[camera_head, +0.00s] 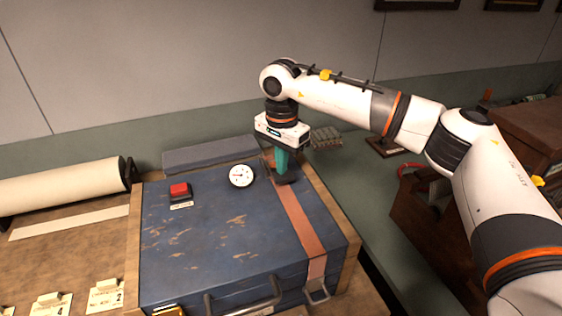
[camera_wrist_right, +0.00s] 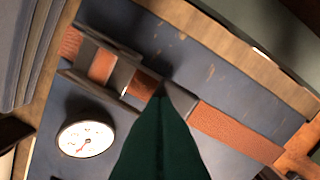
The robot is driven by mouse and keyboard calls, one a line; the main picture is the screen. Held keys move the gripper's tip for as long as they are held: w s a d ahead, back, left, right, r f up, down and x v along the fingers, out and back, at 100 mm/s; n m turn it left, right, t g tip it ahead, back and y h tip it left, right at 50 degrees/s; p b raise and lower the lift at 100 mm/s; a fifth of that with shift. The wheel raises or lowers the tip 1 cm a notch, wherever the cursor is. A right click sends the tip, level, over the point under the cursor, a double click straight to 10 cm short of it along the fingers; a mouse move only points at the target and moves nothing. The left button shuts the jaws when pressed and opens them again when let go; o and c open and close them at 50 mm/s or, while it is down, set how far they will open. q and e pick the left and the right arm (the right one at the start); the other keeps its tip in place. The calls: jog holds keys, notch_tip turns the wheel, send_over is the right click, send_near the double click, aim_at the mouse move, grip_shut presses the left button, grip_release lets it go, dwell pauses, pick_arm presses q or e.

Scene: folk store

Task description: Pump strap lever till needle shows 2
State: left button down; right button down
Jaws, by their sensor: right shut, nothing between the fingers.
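A blue worn case (camera_head: 215,235) holds a round white gauge (camera_head: 241,176) near its back. The gauge also shows in the wrist view (camera_wrist_right: 86,139); its red needle is visible, but the number it points at is too small to read. A brown strap (camera_head: 302,222) runs front to back along the right side of the lid. The grey metal strap lever and buckle (camera_wrist_right: 118,78) sit on the strap in the wrist view. My right gripper (camera_head: 282,172) points down at the lever, its teal fingers shut and empty. Its fingertips overlap the lever in view; I cannot tell whether they touch. My left gripper is out of view.
A red button (camera_head: 180,190) is on the lid's left. A handle (camera_head: 245,300) is on the case's front. A paper roll (camera_head: 62,186) lies at left, with numbered cards (camera_head: 105,295) in front. A dark wooden box (camera_head: 430,225) stands at right.

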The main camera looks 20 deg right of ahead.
notch_tip(320, 180, up, 9)
jog(key=p, duration=0.5)
jog(key=shift+f, duration=0.1)
dwell(0.7)
